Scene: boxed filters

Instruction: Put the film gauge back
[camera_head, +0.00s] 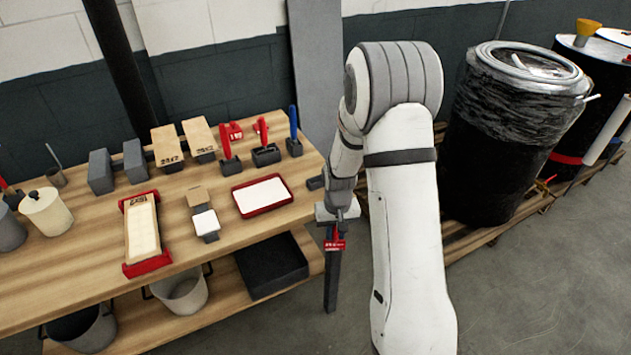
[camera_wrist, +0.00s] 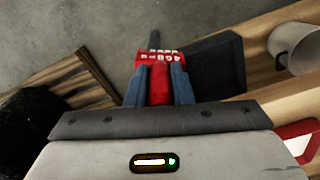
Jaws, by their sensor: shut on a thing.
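My gripper (camera_wrist: 159,88) is shut on the film gauge (camera_wrist: 159,62), a red piece with a row of white marks and a dark prong at its far end. In the head view my gripper (camera_head: 337,222) is just off the bench's right front corner, and the red gauge (camera_head: 334,244) hangs below it. Red-handled tools stand in dark holders at the back right of the bench, one (camera_head: 229,158) left of another (camera_head: 265,143). A blue-handled tool (camera_head: 293,125) stands right of them. I cannot tell which spot belongs to the gauge.
The wooden bench (camera_head: 95,262) carries a red-rimmed tray (camera_head: 263,195), a long red-ended tray (camera_head: 143,234), boxed filters (camera_head: 169,147), small blocks (camera_head: 206,224) and a cream pot (camera_head: 46,211). A black bin (camera_head: 271,265) sits on the lower shelf. Wrapped drums (camera_head: 510,130) stand at the right.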

